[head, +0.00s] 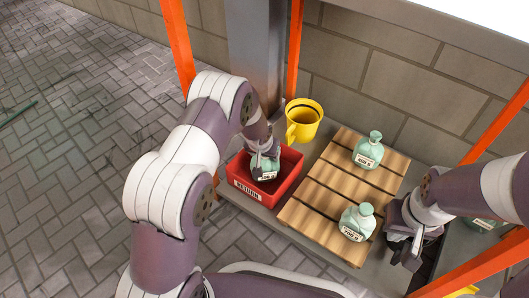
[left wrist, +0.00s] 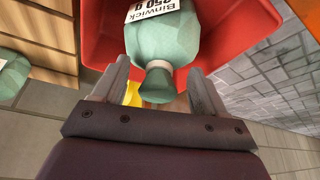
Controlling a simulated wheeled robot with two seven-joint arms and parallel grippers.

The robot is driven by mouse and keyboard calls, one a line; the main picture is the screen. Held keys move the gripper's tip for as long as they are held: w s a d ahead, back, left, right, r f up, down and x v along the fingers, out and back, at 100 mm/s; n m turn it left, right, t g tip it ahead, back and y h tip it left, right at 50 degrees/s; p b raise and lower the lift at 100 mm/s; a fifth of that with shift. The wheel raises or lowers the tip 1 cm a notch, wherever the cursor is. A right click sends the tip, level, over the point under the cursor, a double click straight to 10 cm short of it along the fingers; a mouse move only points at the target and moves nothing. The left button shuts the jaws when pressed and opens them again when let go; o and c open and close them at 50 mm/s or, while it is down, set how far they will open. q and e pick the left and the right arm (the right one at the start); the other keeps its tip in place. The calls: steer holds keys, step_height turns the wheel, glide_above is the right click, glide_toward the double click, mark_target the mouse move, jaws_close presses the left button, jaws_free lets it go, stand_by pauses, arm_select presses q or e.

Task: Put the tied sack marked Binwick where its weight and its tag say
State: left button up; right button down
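The sack marked Binwick (left wrist: 160,38) is pale green with a tied neck, and its white label reads "Binwick 250 g" in the left wrist view. It sits in the red bin (head: 241,189) marked RETURN; in the head view the sack (head: 265,172) is partly hidden by my left gripper (head: 262,150). In the left wrist view the left gripper's fingers (left wrist: 160,88) stand apart on either side of the neck, with gaps showing. My right gripper (head: 408,247) seems open and empty, to the right of the pallet.
Two similar labelled sacks, one at the back (head: 368,151) and one at the front (head: 357,221), stand on the slatted wooden pallet (head: 315,188). Another sack (head: 485,224) is partly hidden behind my right arm. A yellow bucket (head: 303,118) is behind the bin. Orange posts (head: 178,45) frame the area.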

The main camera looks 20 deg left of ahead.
arm_select(q)
steer(key=shift+r+p, duration=0.3)
steer(key=shift+r, duration=0.05)
steer(key=s+a+r+g+p, duration=0.1)
steer(key=s+r+p, duration=0.2)
steer(key=s+r, duration=0.55)
steer(key=s+a+r+p, duration=0.1)
steer(key=s+r+p, duration=0.3)
steer(key=r, duration=0.7)
steer(key=s+r+g+b, duration=0.1)
steer(key=s+r+g, duration=0.1)
steer(key=s, duration=1.1)
steer(key=shift+s+r, duration=0.15)
steer(key=shift+r, duration=0.55)
